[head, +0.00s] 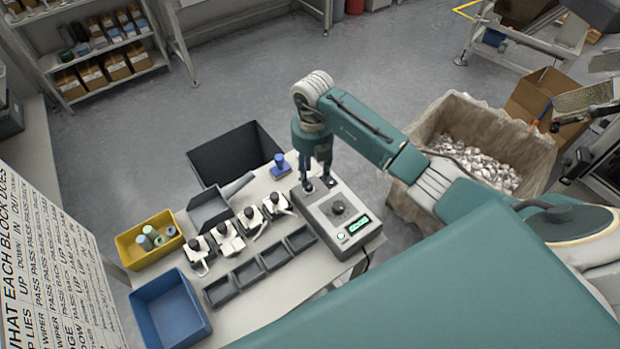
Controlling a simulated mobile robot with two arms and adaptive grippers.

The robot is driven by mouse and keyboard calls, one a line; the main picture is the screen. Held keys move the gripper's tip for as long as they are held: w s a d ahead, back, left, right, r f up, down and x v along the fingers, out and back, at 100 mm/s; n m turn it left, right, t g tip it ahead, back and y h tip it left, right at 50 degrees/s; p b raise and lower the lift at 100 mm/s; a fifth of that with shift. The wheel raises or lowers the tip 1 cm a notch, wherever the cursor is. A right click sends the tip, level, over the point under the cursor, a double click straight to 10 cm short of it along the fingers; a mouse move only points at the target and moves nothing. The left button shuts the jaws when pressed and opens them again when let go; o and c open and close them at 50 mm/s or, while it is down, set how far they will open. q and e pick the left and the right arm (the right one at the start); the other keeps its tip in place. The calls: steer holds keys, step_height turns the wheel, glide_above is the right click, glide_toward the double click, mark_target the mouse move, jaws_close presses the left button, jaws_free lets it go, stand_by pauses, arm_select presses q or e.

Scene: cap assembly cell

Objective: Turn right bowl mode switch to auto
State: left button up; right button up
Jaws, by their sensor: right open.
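A grey control box (334,225) stands at the right end of the white bench. Its top has a large dark knob (338,207), a lit green display (358,222) and a pale round button (342,236). Small dark parts show at its back edge, partly hidden by my right gripper; I cannot tell which is the mode switch or how it is set. My right gripper (318,180) points down over that back edge, its fingers apart and nothing seen between them. I cannot tell whether the fingers touch the box. My left gripper is out of view.
Several fixtures with black knobs (250,217) and dark trays (249,273) lie left of the box. A blue stamp-like object (280,166) stands behind it. A yellow bin (148,239), blue bin (170,311) and lined crate (400,211) stand around.

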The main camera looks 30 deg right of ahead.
mark_target(309, 184)
steer(key=f, duration=0.2)
steer(key=a+f, duration=0.1)
steer(key=shift+w+p, duration=0.3)
steer(key=shift+p, duration=0.05)
steer(key=shift+f, duration=0.95)
steer(key=shift+d, duration=0.1)
steer(key=shift+f, duration=0.1)
steer(key=c, duration=0.4)
jaws_close()
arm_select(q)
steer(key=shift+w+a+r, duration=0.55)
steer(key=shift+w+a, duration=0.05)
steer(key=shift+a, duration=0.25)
